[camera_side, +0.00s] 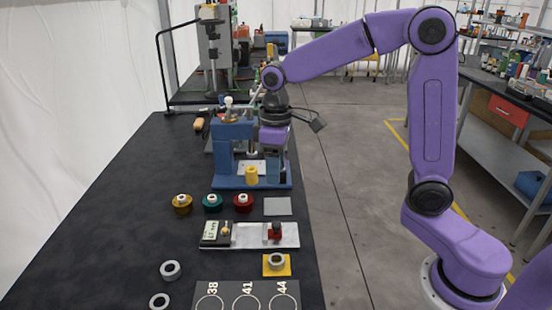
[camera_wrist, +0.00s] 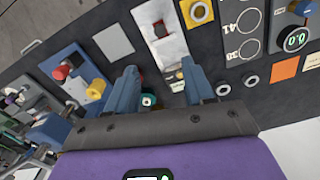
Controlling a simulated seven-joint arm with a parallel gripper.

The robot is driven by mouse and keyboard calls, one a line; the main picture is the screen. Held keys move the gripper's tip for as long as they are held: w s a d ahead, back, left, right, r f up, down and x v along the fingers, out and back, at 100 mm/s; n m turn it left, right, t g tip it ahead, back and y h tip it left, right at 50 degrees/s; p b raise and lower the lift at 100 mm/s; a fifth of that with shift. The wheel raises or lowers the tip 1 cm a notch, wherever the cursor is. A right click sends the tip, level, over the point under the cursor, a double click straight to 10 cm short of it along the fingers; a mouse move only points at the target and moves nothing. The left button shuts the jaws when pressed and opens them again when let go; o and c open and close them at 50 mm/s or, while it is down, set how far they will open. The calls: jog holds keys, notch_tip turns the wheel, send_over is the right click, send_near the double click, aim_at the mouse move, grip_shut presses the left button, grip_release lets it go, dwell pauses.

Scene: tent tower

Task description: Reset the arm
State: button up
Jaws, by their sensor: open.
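In the side view my gripper (camera_side: 273,148) is above the bench, in front of the blue press-like fixture (camera_side: 228,180). It points down. In the wrist view its two blue fingers (camera_wrist: 160,84) are spread apart with nothing held between them. A green-topped piece (camera_wrist: 148,100) shows past the left finger, and I cannot tell its distance from it. The side view shows gold (camera_side: 182,204), green (camera_side: 212,203) and red (camera_side: 243,203) round pieces standing in a row on the bench. A yellow cylinder (camera_side: 251,176) stands at the fixture's front.
A grey square plate (camera_side: 278,206) and a metal plate with a red clamp (camera_side: 275,231) lie nearer. A yellow square (camera_side: 277,265) holds a ring; loose rings (camera_side: 170,270) and a numbered board (camera_side: 228,289) are at the front. The bench's left part is clear.

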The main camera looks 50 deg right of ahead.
jog(key=shift+r, duration=0.85)
